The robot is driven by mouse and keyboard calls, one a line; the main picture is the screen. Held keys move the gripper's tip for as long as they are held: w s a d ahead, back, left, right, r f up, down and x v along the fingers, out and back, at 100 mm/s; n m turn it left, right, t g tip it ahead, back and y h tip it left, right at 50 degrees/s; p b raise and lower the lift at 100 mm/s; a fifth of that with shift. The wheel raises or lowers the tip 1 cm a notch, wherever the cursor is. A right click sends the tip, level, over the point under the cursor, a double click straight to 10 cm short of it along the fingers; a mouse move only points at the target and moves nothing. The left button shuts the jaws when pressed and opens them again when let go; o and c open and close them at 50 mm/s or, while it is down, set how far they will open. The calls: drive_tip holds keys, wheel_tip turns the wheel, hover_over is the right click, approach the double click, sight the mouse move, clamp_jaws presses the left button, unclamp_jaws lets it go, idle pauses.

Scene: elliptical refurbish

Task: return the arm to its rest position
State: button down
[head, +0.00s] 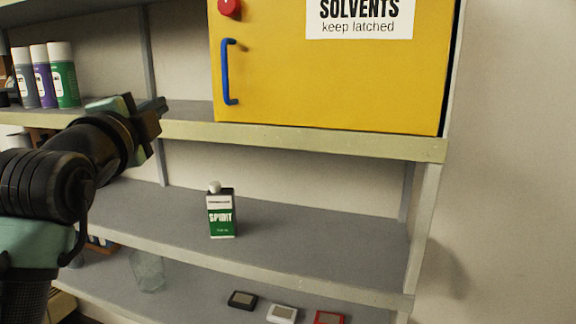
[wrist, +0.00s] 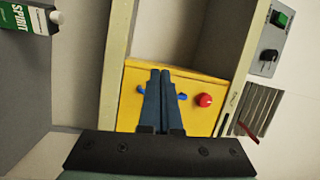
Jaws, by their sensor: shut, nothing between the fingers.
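My gripper (head: 160,105) is at the left in the head view, in front of the shelving and left of the yellow cabinet. In the wrist view its two dark fingers (wrist: 160,74) lie together, shut with nothing between them. My arm is bent at the left of the head view and hides part of the shelves.
The yellow solvents cabinet (head: 330,85), with a blue handle (head: 226,72) and red knob (head: 229,8), appears shut. A green-and-white spirit can (head: 221,214) stands on the middle shelf. Spray cans (head: 63,75) stand upper left. A glass jar (head: 147,270) and small boxes (head: 282,313) sit below.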

drive_tip(key=s+d+r+n+t+h, duration=0.1)
drive_tip(key=s+d+r, duration=0.1)
drive_tip(key=d, duration=0.4)
drive_tip(key=s+d+r+n+t+h, duration=0.2)
drive_tip(key=d, duration=0.4)
drive_tip(key=s+d+r+n+t, duration=0.2)
drive_tip(key=s+d+n, duration=0.3)
drive_tip(key=s, duration=0.4)
drive_tip(key=s+d+r+n+t+y, duration=0.1)
drive_tip(key=s+d+r+n+t, duration=0.1)
drive_tip(key=s+d+n, duration=0.3)
drive_tip(key=s+n+t, duration=0.1)
drive_tip(key=s+n, duration=0.1)
drive_tip(key=s, duration=0.2)
drive_tip(key=shift+s+d+r+y, duration=0.2)
drive_tip(key=shift+d+r+y, duration=0.05)
drive_tip(key=shift+d+y, duration=0.05)
